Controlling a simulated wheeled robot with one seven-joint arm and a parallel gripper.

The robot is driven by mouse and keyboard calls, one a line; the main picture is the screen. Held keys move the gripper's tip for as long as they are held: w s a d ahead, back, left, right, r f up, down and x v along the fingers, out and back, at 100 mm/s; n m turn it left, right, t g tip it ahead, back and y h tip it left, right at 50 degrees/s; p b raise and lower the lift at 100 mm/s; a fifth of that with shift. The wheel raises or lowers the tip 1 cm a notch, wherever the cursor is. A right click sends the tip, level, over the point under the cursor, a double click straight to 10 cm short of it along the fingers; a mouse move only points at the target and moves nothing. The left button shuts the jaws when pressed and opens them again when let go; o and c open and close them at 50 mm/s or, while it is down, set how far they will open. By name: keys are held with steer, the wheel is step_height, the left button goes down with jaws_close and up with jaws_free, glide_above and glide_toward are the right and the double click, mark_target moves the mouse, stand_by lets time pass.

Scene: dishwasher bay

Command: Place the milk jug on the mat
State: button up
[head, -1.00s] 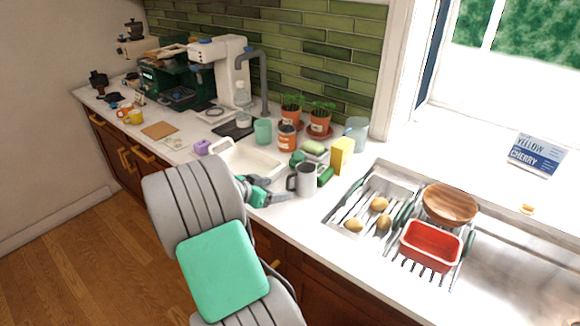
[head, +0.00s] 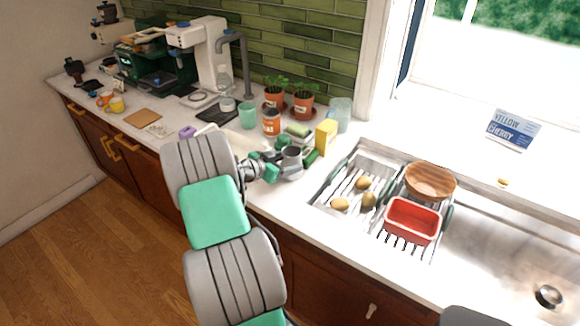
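The milk jug (head: 291,163) is a grey metal jug standing upright on the counter, left of the dish rack. My gripper (head: 268,165) is at the jug's left side, close to its handle. Its green-tipped fingers look apart, but they partly hide the handle, and contact is too small to tell. Two flat pieces could be the mat: a dark one (head: 210,116) in front of the coffee machine and a brown square one (head: 143,118) farther left.
A yellow sponge (head: 326,137), an orange-brown jar (head: 271,122) and a green cup (head: 248,116) stand behind the jug. A dish rack (head: 333,187) is to the right, with a red tub (head: 412,222). A pale tray (head: 243,146) is partly hidden by my arm.

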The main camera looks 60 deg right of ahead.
steer(key=c, duration=1.3)
steer(key=shift+r, duration=0.1)
jaws_close()
